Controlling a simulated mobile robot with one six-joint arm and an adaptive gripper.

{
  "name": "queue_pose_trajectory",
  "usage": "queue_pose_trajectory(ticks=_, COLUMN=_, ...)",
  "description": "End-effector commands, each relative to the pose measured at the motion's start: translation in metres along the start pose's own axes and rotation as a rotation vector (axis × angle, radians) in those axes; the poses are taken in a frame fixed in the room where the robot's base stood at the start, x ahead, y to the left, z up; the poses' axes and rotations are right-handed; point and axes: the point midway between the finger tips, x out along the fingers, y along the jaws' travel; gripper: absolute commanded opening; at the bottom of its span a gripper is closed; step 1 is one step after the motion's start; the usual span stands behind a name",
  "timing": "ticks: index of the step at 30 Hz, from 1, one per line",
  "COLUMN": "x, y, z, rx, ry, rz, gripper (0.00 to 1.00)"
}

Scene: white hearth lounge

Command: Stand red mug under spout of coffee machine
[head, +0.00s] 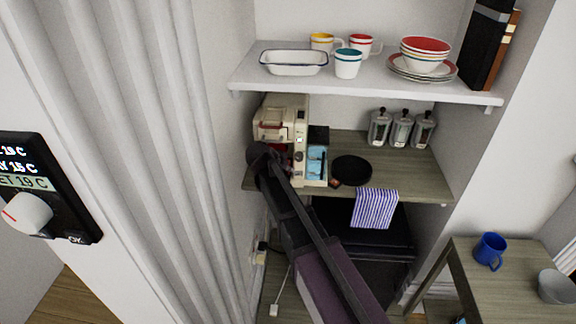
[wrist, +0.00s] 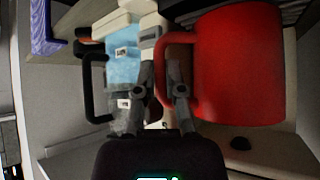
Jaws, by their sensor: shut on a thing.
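The red mug (wrist: 240,65) fills the right of the wrist view, large and close, lying sideways in that picture. My gripper (wrist: 162,85) is shut on its handle (wrist: 166,50). The cream coffee machine (head: 282,112) stands at the left end of the lower shelf in the head view. My arm reaches to its front, and the arm's end hides my fingers and most or all of the mug there. The spout is not clearly visible. I cannot tell whether the mug touches the machine or shelf.
A light-blue part (head: 316,160) and a black pan (head: 351,170) are right of the machine. A striped towel (head: 374,208) hangs over the shelf edge. Several canisters (head: 401,130) stand behind. The upper shelf (head: 380,78) holds crockery. A blue mug (head: 490,250) is on the side table.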

Motion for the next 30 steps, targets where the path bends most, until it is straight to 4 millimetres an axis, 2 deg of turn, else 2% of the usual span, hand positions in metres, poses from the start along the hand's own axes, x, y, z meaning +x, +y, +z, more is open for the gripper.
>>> queue_pose_trajectory(ticks=1, x=0.0041, y=-0.0080, z=-0.0043, rx=0.001, ry=0.001, rz=0.000, gripper=0.00)
queue_pose_trajectory(ticks=5, x=0.0092, y=-0.0159, z=-0.0092, rx=0.001, ry=0.001, rz=0.000, gripper=0.00)
queue_pose_trajectory(ticks=20, x=0.0126, y=-0.0127, z=-0.0041, rx=0.001, ry=0.001, rz=0.001, gripper=0.00)
queue_pose_trajectory(ticks=21, x=0.0116, y=-0.0126, z=-0.0050, rx=0.001, ry=0.000, rz=0.001, gripper=0.25)
queue_pose_trajectory(ticks=23, x=0.0116, y=-0.0125, z=-0.0051, rx=0.001, ry=0.000, rz=0.001, gripper=0.43)
queue_pose_trajectory(ticks=24, x=0.0116, y=-0.0125, z=-0.0052, rx=0.001, ry=0.000, rz=0.001, gripper=0.48)
queue_pose_trajectory(ticks=30, x=0.0117, y=-0.0123, z=-0.0053, rx=0.001, ry=0.000, rz=0.001, gripper=0.48)
